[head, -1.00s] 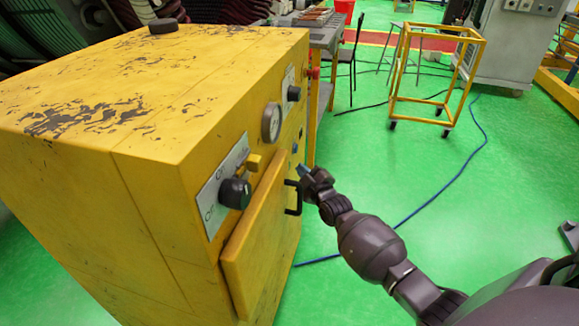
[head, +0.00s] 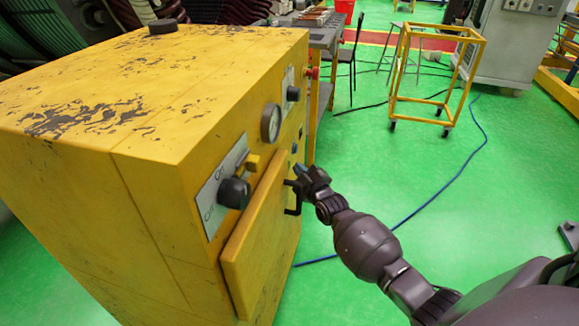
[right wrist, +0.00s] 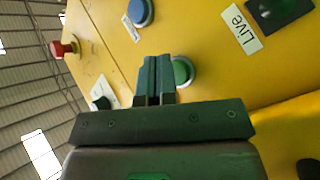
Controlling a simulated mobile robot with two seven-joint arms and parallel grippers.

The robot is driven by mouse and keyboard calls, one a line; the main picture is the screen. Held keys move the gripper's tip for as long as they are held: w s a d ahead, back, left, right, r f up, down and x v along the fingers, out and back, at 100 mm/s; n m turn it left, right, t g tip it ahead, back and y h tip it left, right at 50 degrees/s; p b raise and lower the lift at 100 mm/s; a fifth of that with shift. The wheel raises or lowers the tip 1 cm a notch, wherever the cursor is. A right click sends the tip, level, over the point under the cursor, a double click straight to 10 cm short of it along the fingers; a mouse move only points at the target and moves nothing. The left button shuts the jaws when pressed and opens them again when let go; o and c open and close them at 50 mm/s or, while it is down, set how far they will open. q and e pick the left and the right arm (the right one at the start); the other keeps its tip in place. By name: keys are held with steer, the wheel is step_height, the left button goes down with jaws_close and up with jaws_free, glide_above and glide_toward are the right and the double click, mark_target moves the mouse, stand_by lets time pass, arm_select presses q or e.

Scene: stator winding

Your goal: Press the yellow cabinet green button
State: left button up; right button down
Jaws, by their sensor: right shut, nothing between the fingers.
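The yellow cabinet (head: 150,160) stands at the left of the head view, with a dial gauge, knobs and a hinged door on its front. The green button (right wrist: 183,72) shows in the right wrist view, with a pale ring, just right of my fingertips and partly behind them. My right gripper (right wrist: 157,62) is shut and empty, its fingertips close to the button; I cannot tell whether they touch the panel. In the head view my right gripper (head: 300,170) is beside the cabinet front, near the door handle, and the green button cannot be made out. My left gripper is not in view.
A blue button (right wrist: 141,12), a red knob (right wrist: 64,48) and a black switch (right wrist: 101,98) sit near the green button. The black door handle (head: 293,197) juts out near my right gripper. A yellow frame cart (head: 435,75) stands farther off; green floor is open to the right.

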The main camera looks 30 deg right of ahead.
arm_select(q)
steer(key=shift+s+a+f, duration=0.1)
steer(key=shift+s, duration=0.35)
arm_select(e)
steer(key=shift+w+a, duration=0.3)
steer(key=shift+a, duration=0.15)
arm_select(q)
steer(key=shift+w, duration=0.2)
arm_select(e)
steer(key=shift+s+d, duration=0.1)
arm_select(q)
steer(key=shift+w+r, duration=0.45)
arm_select(e)
steer(key=shift+s+d, duration=0.55)
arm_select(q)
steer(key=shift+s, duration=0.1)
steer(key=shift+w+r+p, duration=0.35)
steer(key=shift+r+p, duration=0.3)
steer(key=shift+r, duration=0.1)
arm_select(e)
steer(key=s+d, duration=0.3)
steer(key=shift+s+d, duration=0.15)
steer(key=shift+s, duration=0.25)
